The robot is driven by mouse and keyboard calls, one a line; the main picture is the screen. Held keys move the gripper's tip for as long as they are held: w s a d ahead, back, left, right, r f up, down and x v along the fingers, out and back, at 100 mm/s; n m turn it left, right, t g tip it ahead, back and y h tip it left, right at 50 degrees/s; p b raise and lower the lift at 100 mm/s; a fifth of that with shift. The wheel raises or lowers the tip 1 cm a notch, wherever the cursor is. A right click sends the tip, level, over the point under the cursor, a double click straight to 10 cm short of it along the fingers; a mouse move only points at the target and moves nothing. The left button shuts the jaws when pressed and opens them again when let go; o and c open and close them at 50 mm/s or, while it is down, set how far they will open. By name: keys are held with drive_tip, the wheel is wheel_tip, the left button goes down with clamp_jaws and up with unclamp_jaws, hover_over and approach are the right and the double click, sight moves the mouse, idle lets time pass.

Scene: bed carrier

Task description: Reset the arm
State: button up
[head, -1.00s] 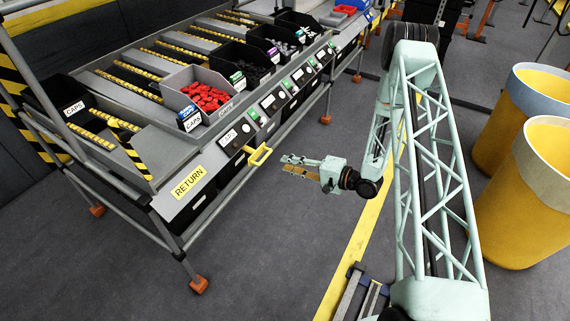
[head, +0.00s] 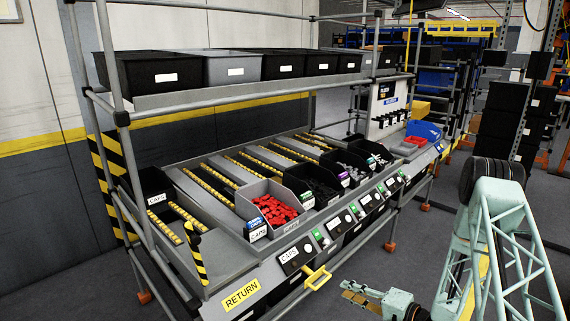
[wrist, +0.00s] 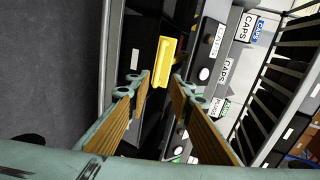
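My gripper (head: 362,300) is low at the bottom of the head view, in front of the rack and right of the yellow handle (head: 317,277). In the wrist view my gripper (wrist: 160,82) has its two brown-padded fingers spread apart with nothing held between them. The yellow handle (wrist: 166,62) shows beyond the fingertips, on the front of the rack. I cannot tell the exact gap, but the fingers look apart from it. My lattice arm fills the lower right of the head view.
The rack holds a grey bin of red parts (head: 273,208), black bins (head: 312,185) and yellow roller lanes (head: 209,185). An upper shelf (head: 220,93) carries more bins. A RETURN label (head: 241,294) marks the lower front. Grey floor (head: 415,240) is open right of the rack.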

drive_tip(key=w+d+r+n+g+h, duration=0.1)
drive_tip(key=w+d+r+n+h, duration=0.15)
drive_tip(key=r, duration=0.75)
drive_tip(key=w+d+r+n+h, duration=0.2)
drive_tip(key=w+d+r+h, duration=0.15)
drive_tip(key=r, duration=0.55)
drive_tip(key=s+d+r+g+h, duration=0.15)
drive_tip(key=s+r, duration=0.35)
drive_tip(key=r, duration=0.5)
drive_tip(key=s+d+r+h, duration=0.1)
drive_tip(key=s+r+h, duration=0.3)
drive_tip(key=r, duration=0.6)
drive_tip(key=s+a+r+n+g, duration=0.1)
drive_tip(key=s+r, duration=0.3)
drive_tip(key=s, duration=0.4)
drive_tip(key=s+a+r, duration=0.2)
drive_tip(key=s+r, duration=0.2)
drive_tip(key=s, duration=0.3)
drive_tip(key=s+a+r+n+g, duration=0.1)
drive_tip(key=s+r, duration=0.3)
drive_tip(key=s, duration=0.4)
drive_tip(key=s+a+r+n+g, duration=0.1)
drive_tip(key=s+a, duration=0.3)
drive_tip(key=s, duration=0.9)
drive_tip(key=s+a+r+n+g+y, duration=0.1)
drive_tip(key=s+a, duration=0.4)
drive_tip(key=s, duration=0.9)
drive_tip(key=shift+g, duration=0.25)
